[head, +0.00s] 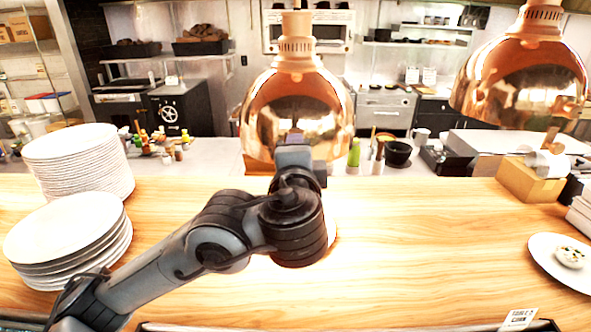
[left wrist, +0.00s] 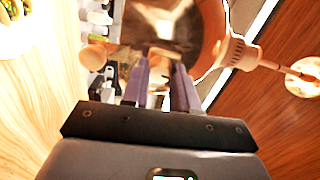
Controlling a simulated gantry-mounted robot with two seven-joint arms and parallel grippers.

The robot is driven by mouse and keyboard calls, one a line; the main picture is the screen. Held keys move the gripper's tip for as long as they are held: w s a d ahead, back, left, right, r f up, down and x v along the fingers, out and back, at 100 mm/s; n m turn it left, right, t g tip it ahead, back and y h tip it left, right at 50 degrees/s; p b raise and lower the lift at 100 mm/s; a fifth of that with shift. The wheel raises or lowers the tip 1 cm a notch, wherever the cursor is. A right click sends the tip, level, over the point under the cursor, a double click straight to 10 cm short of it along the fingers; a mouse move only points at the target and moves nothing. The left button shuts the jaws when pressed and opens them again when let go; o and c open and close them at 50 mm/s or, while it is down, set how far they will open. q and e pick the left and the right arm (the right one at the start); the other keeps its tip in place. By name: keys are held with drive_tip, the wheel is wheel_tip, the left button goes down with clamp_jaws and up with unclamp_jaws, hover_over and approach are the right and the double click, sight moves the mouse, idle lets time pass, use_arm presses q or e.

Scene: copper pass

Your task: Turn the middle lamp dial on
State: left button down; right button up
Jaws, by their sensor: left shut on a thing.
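The middle copper lamp (head: 297,100) hangs over the wooden counter, in the centre of the head view. My left gripper (head: 293,138) is raised in front of its lower rim. In the left wrist view the lamp's copper shade (left wrist: 205,25) is close beyond the fingers. My left gripper (left wrist: 163,75) is shut on a small brownish piece (left wrist: 165,53) at the shade, which I take to be the lamp dial. The fingers hide much of it, so its turn position cannot be told. My right gripper is not in view.
Another copper lamp (head: 525,75) hangs at the right. Two stacks of white plates (head: 80,160) (head: 68,240) stand on the left of the counter (head: 430,235). A plate with food (head: 565,262) and a table card (head: 519,319) are at the right. The counter's middle right is clear.

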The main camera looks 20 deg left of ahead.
use_arm(q)
drive_tip(key=shift+f+n+b, duration=0.1)
drive_tip(key=shift+n+b, duration=0.5)
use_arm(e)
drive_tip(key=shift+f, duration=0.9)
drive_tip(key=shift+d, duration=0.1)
use_arm(q)
drive_tip(key=c, duration=0.9)
unclamp_jaws()
drive_tip(key=shift+o, duration=0.2)
